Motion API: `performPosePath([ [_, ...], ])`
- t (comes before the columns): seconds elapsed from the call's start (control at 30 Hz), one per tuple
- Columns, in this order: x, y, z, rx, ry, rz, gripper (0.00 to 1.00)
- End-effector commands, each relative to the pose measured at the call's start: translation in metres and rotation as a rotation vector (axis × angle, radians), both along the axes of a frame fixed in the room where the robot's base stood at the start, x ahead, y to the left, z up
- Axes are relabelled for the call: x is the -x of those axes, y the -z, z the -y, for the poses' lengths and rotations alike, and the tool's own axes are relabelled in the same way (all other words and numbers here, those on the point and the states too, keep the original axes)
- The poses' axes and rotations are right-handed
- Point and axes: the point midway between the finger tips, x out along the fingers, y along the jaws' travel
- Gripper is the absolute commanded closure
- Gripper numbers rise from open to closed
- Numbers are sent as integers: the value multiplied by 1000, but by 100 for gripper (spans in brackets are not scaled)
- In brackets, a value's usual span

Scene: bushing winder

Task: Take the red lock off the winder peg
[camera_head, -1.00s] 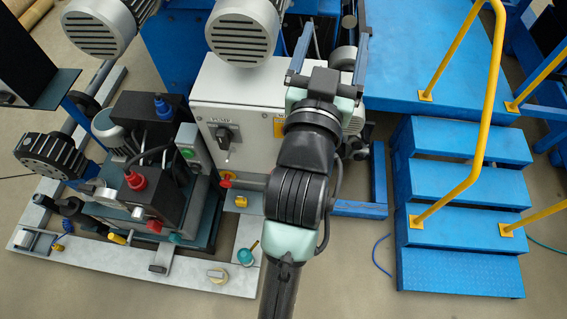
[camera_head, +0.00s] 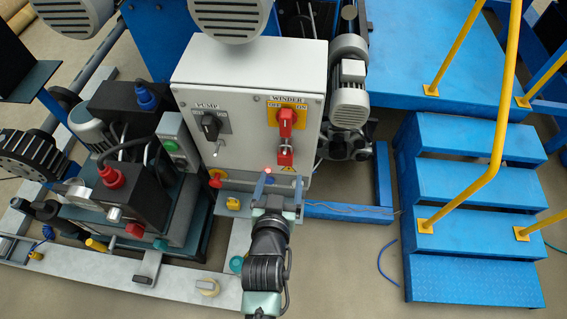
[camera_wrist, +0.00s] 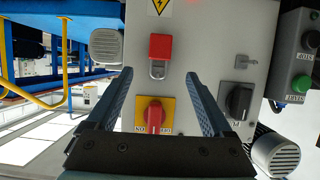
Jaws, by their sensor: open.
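The red lock (camera_head: 285,158) hangs by its metal shackle below the red winder switch (camera_head: 286,121) on the front of the grey cabinet (camera_head: 246,88). The wrist view sees the cabinet upside down, with the lock (camera_wrist: 160,47) above the winder switch (camera_wrist: 154,117). The winder peg is hard to make out at the shackle. My gripper (camera_head: 278,188) is open and empty, in front of and below the lock in the head view. In the wrist view its fingertips (camera_wrist: 160,76) are spread to either side of the shackle's column, apart from the lock.
The black pump switch (camera_head: 211,125) has a bare metal peg (camera_head: 218,148) below it. Blue steps (camera_head: 465,190) with yellow rails are at the right.

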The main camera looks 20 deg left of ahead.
Motion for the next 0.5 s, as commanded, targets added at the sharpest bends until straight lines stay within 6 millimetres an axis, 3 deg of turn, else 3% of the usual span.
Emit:
performPosePath([
  [0.3,-55,25,-16,-1,1,2,15],
  [0.5,-75,33,-22,-2,1,0,15],
])
